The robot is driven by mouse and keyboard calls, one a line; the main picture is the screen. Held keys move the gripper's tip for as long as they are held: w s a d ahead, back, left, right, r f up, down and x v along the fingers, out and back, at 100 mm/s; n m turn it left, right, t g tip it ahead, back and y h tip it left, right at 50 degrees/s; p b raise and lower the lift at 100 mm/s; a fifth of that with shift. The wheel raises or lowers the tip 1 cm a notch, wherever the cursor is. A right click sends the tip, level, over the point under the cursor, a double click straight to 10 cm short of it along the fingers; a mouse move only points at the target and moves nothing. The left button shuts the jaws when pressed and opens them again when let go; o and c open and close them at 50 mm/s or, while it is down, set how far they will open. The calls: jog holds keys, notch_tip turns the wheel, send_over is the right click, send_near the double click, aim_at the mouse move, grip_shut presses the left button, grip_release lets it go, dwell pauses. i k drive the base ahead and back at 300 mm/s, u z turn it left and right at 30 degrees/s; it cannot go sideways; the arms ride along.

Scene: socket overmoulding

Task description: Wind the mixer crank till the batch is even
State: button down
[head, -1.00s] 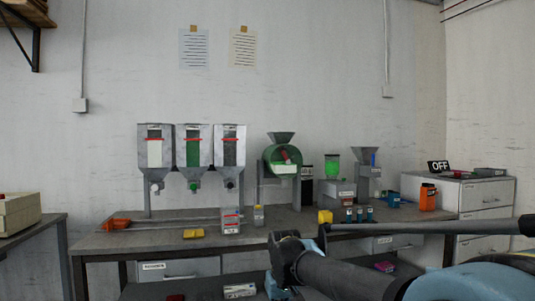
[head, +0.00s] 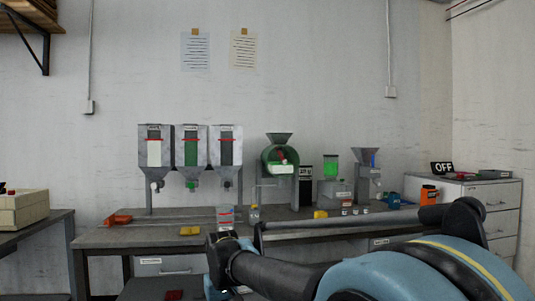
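The mixer stands at the back of the bench, a green round drum (head: 267,160) with a grey hopper (head: 279,139) above it. Thin grey parts stand at the drum's left, but I cannot make out which is the crank. How even the batch is cannot be seen. My arm fills the lower right foreground, with its dark links reaching left in front of the bench. I cannot make out the gripper's fingers or anything held in them.
Three grey dispensers (head: 190,133) stand left of the mixer. An orange item (head: 118,220) and a yellow block (head: 190,231) lie on the bench (head: 140,238). Right of the mixer are a dark panel (head: 305,172) and a green-topped machine (head: 331,166). An OFF sign (head: 441,168) stands on a drawer cabinet.

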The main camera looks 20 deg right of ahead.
aim_at(283, 162)
jog(key=i, duration=1)
